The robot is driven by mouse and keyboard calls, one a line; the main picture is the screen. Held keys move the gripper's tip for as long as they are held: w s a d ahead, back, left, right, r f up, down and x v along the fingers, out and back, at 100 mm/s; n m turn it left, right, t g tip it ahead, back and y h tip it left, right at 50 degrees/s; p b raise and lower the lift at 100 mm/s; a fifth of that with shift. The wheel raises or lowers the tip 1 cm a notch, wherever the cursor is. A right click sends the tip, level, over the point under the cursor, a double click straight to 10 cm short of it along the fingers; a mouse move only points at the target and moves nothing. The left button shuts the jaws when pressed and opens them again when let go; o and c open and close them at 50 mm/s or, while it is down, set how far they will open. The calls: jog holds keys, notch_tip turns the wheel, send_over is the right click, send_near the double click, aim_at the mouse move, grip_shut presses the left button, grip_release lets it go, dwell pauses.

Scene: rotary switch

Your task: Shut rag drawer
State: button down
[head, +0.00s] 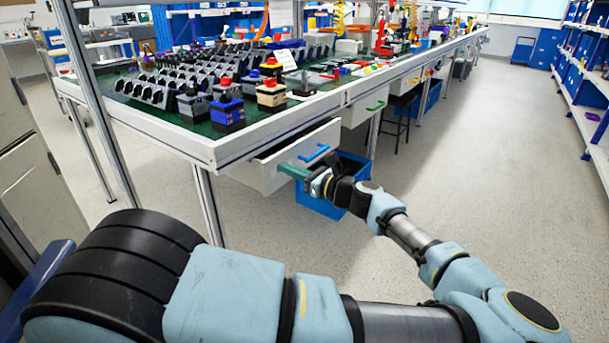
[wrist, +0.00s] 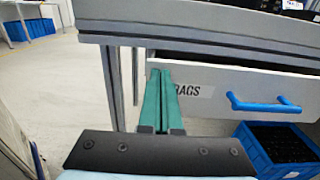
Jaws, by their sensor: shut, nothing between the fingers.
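The rag drawer (head: 268,174) is a white drawer under the near end of the workbench, pulled partly out, with a dark gap above its front. In the wrist view its front (wrist: 210,80) carries a label reading "RAGS", partly covered by my fingers. The blue bar handle (head: 313,153) is on the front, right of the label in the wrist view (wrist: 262,104). My gripper (head: 281,168) is shut and empty, with its green fingers together. In the wrist view the fingertips (wrist: 160,73) are at the left part of the drawer front; I cannot tell whether they touch it.
The workbench edge (head: 270,140) overhangs the drawer. A blue bin (head: 322,207) stands on the floor below it. Another drawer with a green handle (head: 376,106) is farther along. Switch boxes (head: 227,112) crowd the bench top. The floor to the right is clear.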

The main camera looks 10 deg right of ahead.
aim_at(269, 160)
jog(key=shift+x, duration=1.7)
jog(key=shift+p+x, duration=0.7)
jog(key=shift+x, duration=1.5)
jog(key=shift+r, duration=0.1)
